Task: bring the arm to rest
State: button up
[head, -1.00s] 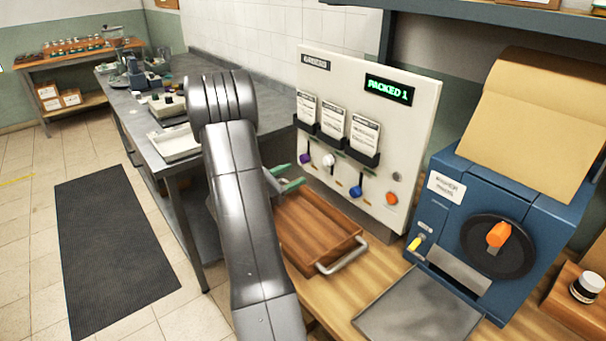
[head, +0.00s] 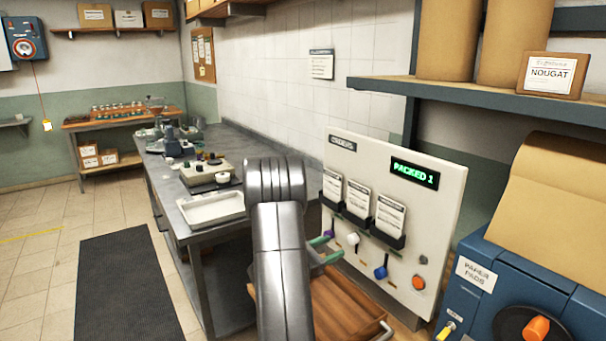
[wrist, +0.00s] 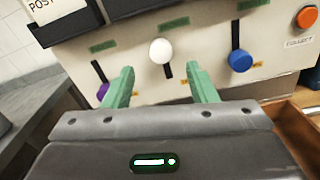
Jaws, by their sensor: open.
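My gripper (wrist: 161,92) is open and empty, its two green fingers spread apart in the wrist view. In the head view my gripper (head: 323,250) shows partly behind my grey arm, in front of the white order panel (head: 440,195) and above the wooden tray (head: 345,308). In the wrist view a white knob (wrist: 161,51) shows between the fingertips, with a purple knob (wrist: 102,91) on the left and a blue knob (wrist: 239,61) on the right. I cannot tell whether the fingers touch the panel.
The panel's display (head: 414,174) reads PACKED 1. An orange button (head: 418,282) is at its lower right. A blue paper machine (head: 490,275) stands at the right. A steel bench (head: 180,215) with a white tray (head: 212,209) runs behind my arm.

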aim_at(350, 240)
jog(key=p+x, duration=0.1)
jog(key=x, duration=0.6)
jog(key=shift+w+d+p, duration=0.1)
jog(key=shift+d+p, duration=0.2)
jog(key=shift+f, duration=0.45)
jog(key=shift+r, duration=0.15)
